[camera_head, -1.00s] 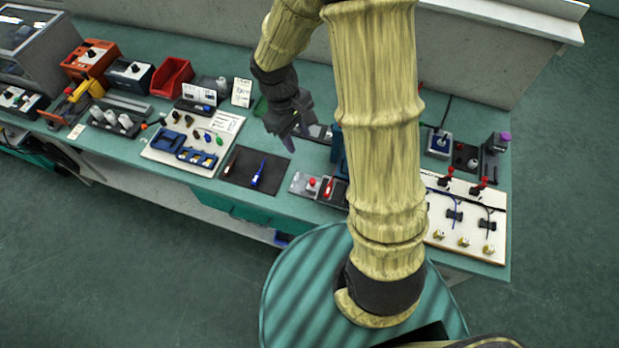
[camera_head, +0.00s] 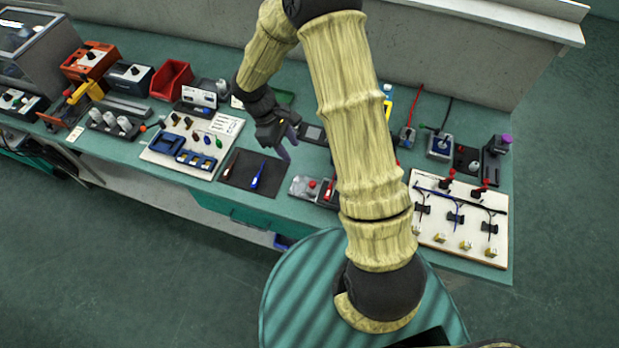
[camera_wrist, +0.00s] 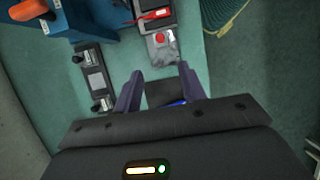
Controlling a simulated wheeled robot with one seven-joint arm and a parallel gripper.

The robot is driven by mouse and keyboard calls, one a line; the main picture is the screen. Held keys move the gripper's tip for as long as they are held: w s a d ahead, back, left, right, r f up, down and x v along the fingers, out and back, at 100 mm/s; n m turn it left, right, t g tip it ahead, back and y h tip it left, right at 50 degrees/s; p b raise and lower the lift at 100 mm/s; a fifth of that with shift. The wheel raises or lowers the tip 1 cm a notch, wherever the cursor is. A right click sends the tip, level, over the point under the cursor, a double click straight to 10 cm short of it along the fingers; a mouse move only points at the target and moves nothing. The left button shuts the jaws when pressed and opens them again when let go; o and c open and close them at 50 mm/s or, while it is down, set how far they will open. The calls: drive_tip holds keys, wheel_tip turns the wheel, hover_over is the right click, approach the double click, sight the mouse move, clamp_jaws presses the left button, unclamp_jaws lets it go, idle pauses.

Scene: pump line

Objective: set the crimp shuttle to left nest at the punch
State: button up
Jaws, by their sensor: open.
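My gripper (camera_head: 286,143) is open and empty above the bench, behind the dark mat. In the wrist view its two dark fingers (camera_wrist: 160,85) stand apart. Beyond them is a grey block with a red button (camera_wrist: 159,40), beside a black holder with a red part (camera_wrist: 154,16). The grey block also shows in the head view (camera_head: 303,187), left of my arm. A blue body (camera_wrist: 95,18) with an orange handle (camera_wrist: 28,10) is at the wrist view's upper left. I cannot tell for certain which part is the crimp shuttle or the punch; my arm hides part of this area.
A dark mat (camera_head: 237,178) holds a blue pen-like tool (camera_head: 258,175). Left of it is a white board (camera_head: 153,155) with blue holders. A dark box with a display (camera_head: 313,133) is right of my gripper. A white fixture board (camera_head: 428,238) is at right.

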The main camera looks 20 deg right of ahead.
sight(312, 183)
drive_tip(key=p+x, duration=0.2)
drive_tip(key=x, duration=1.3)
drive_tip(key=shift+w+f+p, duration=0.1)
drive_tip(key=shift+f+p, duration=0.15)
drive_tip(key=shift+p, duration=0.05)
clamp_jaws()
